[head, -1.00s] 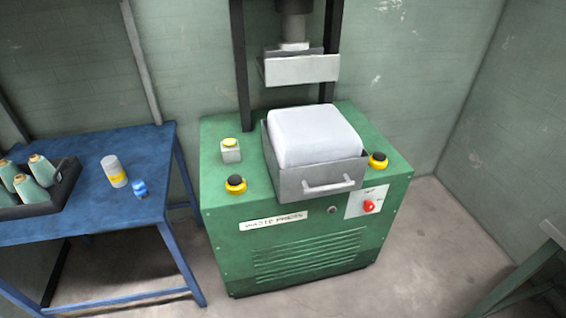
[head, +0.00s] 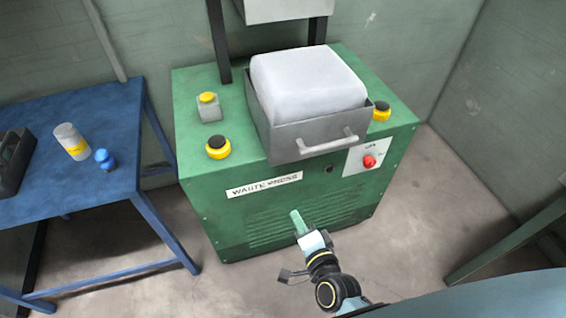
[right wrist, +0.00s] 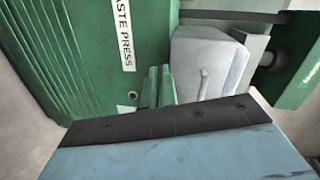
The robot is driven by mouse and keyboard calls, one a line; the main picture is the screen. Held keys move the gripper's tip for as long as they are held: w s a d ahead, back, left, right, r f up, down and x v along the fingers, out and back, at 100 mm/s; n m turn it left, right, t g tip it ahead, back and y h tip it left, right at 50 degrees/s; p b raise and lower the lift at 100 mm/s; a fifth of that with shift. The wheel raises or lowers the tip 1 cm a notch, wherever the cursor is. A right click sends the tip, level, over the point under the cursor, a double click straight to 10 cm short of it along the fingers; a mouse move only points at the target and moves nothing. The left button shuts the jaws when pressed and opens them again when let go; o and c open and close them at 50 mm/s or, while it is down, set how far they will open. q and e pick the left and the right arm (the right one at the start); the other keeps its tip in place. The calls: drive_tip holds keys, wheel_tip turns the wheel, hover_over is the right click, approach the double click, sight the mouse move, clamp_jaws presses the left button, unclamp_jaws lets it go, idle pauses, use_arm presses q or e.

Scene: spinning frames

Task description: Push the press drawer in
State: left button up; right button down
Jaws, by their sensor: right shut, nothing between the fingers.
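The press drawer (head: 290,145) is a grey metal tray with a bar handle (head: 328,143) on its front. It holds a white block (head: 308,82) and sticks out over the front edge of the green waste press (head: 240,228). My right gripper (head: 295,216) is shut and empty, in front of the press below the drawer. In the right wrist view the green fingertips (right wrist: 158,84) are together, and the drawer handle (right wrist: 204,84) and white block (right wrist: 194,58) show just beyond them. From these views I cannot tell the exact gap. My left gripper is not in view.
Yellow-ringed black buttons stand at the left (head: 218,147) and right (head: 381,111) of the press top, with a yellow-topped box (head: 209,107) behind. A red knob (head: 369,161) is on the front. A blue table (head: 110,195) stands at left. A green-legged stand (head: 510,245) is at right.

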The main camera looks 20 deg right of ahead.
wheel_tip(320, 180, up, 7)
drive_tip(key=w+d+m+t+h, duration=0.1)
drive_tip(key=w+m+t, duration=0.1)
drive_tip(key=m, duration=0.1)
drive_tip(key=b, duration=0.1)
approach(280, 148)
drive_tip(key=w, duration=0.7)
drive_tip(key=shift+a+r, duration=0.1)
drive_tip(key=shift+a, duration=0.05)
